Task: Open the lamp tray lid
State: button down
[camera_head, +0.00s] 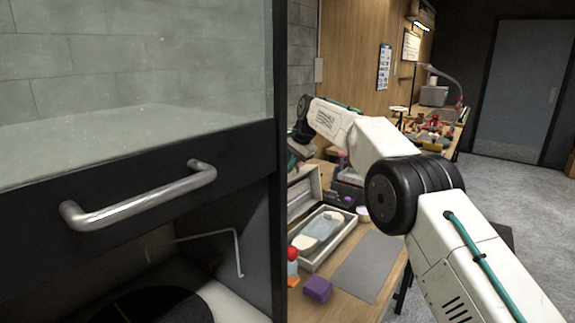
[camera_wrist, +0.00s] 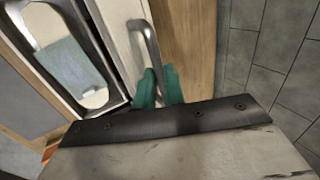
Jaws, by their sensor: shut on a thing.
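The lamp tray (camera_head: 338,246) is a pale box on the bench, right of the dark cabinet frame in the head view. A clear, pale bluish object (camera_head: 321,228) lies inside it. The lid (camera_head: 303,190) stands raised at the tray's back edge; part of it is hidden by the cabinet frame. In the wrist view the tray's inside (camera_wrist: 72,62) is at left, with the lid (camera_wrist: 117,30) beside it. My gripper's teal fingers (camera_wrist: 158,88) are shut on the lower end of the metal lid handle (camera_wrist: 143,42). In the head view my fingertips are mostly hidden.
A cabinet with a glass front and metal bar handle (camera_head: 138,198) fills the left foreground. A purple block (camera_head: 317,290), a red-capped bottle (camera_head: 293,262) and a grey mat (camera_head: 369,265) lie near the tray. A cluttered bench and a lamp (camera_head: 445,76) stand farther back.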

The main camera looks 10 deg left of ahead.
jog(key=shift+w+r, duration=0.2)
jog(key=shift+r, duration=0.2)
jog(key=c, duration=1.5)
grip_release()
jog(key=shift+f, duration=0.1)
jog(key=shift+c, duration=0.2)
jog(key=shift+f, duration=0.1)
jog(key=shift+a, duration=0.1)
jog(key=v, duration=0.7)
jog(key=shift+s+d+r, duration=0.15)
jog(key=shift+d+r, duration=0.1)
